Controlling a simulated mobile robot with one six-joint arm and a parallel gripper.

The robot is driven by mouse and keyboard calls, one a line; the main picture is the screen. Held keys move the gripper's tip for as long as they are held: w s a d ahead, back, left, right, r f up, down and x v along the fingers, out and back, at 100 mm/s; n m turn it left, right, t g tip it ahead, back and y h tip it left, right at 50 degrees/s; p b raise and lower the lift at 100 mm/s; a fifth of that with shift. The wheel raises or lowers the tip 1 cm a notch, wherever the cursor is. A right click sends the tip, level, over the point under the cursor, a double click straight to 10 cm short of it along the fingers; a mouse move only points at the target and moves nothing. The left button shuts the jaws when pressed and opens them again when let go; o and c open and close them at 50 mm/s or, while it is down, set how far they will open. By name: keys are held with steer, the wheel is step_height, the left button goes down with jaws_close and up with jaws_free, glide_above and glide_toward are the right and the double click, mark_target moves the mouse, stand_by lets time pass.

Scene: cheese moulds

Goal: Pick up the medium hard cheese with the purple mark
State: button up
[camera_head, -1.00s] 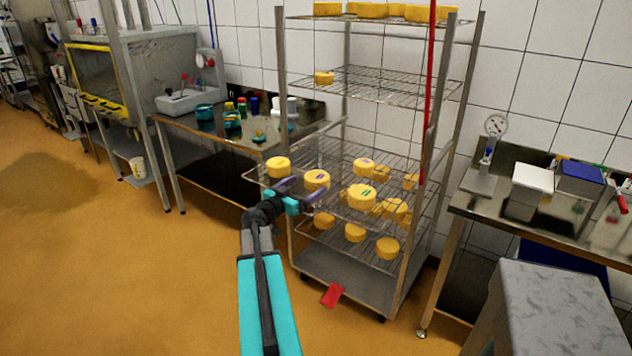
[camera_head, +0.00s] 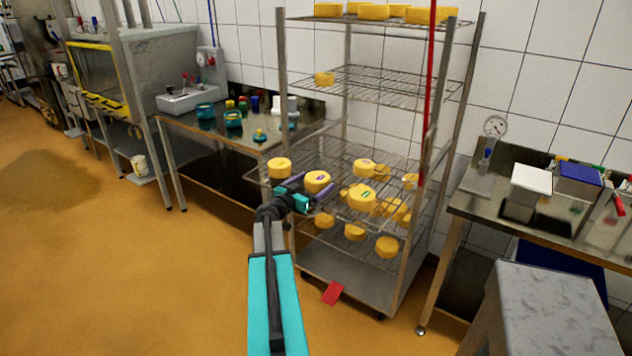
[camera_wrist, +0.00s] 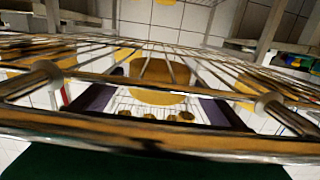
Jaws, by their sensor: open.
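My gripper (camera_head: 316,184) is open at the front left of the rack's middle wire shelf, its purple fingers on either side of a yellow cheese wheel (camera_head: 318,178) with a small dark, purplish mark on top. In the wrist view this cheese (camera_wrist: 155,76) lies between the fingers, partly hidden by shelf wires; I cannot tell whether they touch it. Another wheel (camera_head: 362,170) behind it also has a purplish mark. A wheel (camera_head: 361,200) to the right has a green mark. A wheel (camera_head: 279,169) stands close on the left.
The wire rack (camera_head: 347,120) holds more cheeses on its upper and lower shelves. A red upright bar (camera_head: 430,90) runs down its right side. Steel tables stand left (camera_head: 222,141) and right (camera_head: 520,215). A red piece (camera_head: 333,292) lies by the rack's base. The floor at left is open.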

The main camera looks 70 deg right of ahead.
steer(key=shift+p+x, duration=0.3)
steer(key=shift+x, duration=0.7)
steer(key=c, duration=1.1)
